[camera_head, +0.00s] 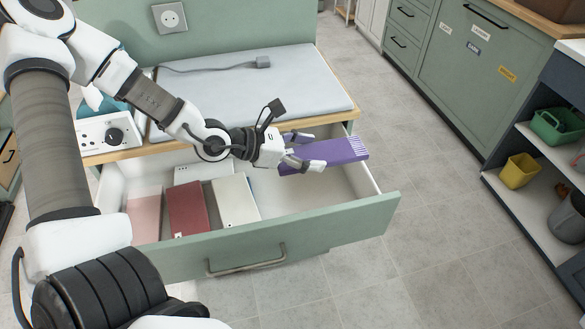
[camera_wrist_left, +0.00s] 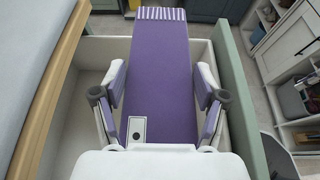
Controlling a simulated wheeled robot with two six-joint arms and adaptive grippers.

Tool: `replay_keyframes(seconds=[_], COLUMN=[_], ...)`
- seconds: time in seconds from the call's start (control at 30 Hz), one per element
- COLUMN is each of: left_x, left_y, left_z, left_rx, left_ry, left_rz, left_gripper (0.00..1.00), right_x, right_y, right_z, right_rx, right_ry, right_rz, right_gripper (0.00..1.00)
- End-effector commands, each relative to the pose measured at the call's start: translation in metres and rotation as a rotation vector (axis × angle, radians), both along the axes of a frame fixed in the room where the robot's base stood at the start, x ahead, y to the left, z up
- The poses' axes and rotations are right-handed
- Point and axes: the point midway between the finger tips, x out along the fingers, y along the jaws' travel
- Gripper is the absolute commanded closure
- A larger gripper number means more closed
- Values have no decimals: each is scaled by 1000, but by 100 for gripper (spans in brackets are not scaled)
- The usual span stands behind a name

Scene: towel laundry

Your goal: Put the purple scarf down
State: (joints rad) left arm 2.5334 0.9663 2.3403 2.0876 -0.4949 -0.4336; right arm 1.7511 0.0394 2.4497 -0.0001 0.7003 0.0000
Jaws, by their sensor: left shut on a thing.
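The purple scarf (camera_head: 325,154) is folded into a long flat strip with white stripes at its far end. My left gripper (camera_head: 308,152) is shut on it and holds it over the right part of the open drawer (camera_head: 270,238). In the left wrist view the scarf (camera_wrist_left: 158,75) runs away from me between the two fingers of the left gripper (camera_wrist_left: 160,100), with its striped end farthest off. I cannot tell whether its underside touches the drawer floor. My right gripper is not in view.
Folded items lie in the drawer's left part: a pink one (camera_head: 144,214), a dark red one (camera_head: 188,207) and a white one (camera_head: 235,199). An ironing pad (camera_head: 250,90) covers the counter above. The drawer's right part holds nothing else visible.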

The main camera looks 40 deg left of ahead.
Motion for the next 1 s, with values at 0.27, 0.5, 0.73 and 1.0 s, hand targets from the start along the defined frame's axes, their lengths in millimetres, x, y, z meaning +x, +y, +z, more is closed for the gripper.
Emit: replay_keyframes(seconds=[0.27,0.5,0.73,1.0], left_x=[-1,0,-1,0], left_y=[0,0,-1,0], left_z=[-84,-115,-154,-154], left_rx=[3,2,3,0], left_ry=[5,1,2,-1], left_rz=[-3,-1,-3,-1], left_gripper=[63,63,63,63], right_x=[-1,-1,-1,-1], right_y=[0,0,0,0], right_z=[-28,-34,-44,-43], right_rx=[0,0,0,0], right_ry=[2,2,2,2], right_rz=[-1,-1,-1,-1], right_gripper=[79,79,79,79])
